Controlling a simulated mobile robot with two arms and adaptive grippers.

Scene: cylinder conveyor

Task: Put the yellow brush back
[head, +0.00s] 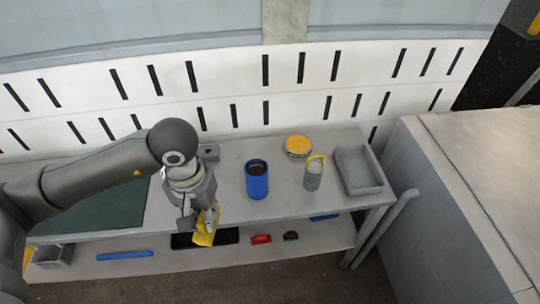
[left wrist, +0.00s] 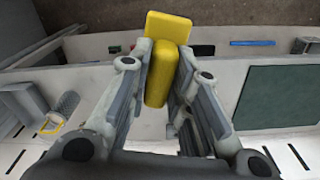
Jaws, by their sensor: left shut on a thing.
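The yellow brush (head: 206,232) hangs from my left gripper (head: 198,215) at the front edge of the bench, above the lower shelf in the picture. In the left wrist view, my left gripper (left wrist: 159,70) has its two fingers on either side of the brush's long yellow body (left wrist: 158,75), with a wider yellow block at its far end. The fingers are shut on it. A black tray (head: 228,237) lies on the lower shelf behind the brush, partly hidden by it. My right gripper is not in view.
The bench top (head: 226,184) holds a blue container (head: 257,181), a grey cylinder with yellow handle (head: 312,178), a round yellow item (head: 298,146), a grey tray (head: 345,177) and a green mat (head: 95,212). Red (head: 261,239) and blue (head: 125,255) items lie on the lower shelf.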

